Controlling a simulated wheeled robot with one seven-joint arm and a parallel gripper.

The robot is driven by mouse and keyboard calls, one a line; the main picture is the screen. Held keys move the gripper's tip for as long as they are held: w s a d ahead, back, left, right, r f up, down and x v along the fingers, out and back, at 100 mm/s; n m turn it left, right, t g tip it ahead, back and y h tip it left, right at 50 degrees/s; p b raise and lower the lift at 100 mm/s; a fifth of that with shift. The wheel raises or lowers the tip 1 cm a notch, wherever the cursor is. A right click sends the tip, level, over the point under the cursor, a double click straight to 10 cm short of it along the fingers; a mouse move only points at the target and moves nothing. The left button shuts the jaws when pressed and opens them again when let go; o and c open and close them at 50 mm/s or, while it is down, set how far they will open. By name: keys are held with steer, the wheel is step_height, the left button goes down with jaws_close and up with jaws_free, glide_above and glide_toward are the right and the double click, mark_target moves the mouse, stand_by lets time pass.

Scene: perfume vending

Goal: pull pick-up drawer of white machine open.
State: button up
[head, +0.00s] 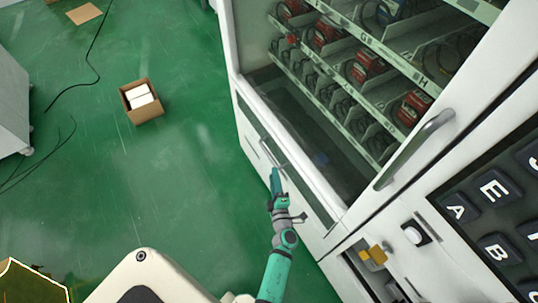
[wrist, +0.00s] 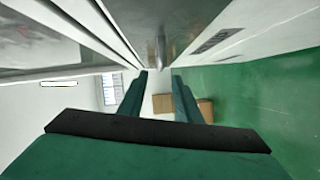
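The white machine (head: 336,208) stands at the right in the head view. Its pick-up drawer front (head: 305,196) has a long dark panel low on the machine. A small grey bar handle (head: 283,165) sticks out near the panel's middle. My gripper (head: 275,172) is at this handle in the head view. In the wrist view my gripper (wrist: 161,75) shows two green fingers with a gap between them, so it is open. A grey bar-like part (wrist: 161,48) lies just beyond the fingertips, in line with the gap. I cannot tell whether the fingers touch the handle.
Red goods (head: 368,65) sit on shelves behind the machine's glass. A long grey door handle (head: 415,148) and a keypad (head: 490,210) are at the right.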

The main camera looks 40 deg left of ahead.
mark_target(269, 154)
steer(key=x, duration=1.1)
steer(key=shift+a+f, duration=0.15)
steer(key=shift+a, duration=0.3)
jaws_close()
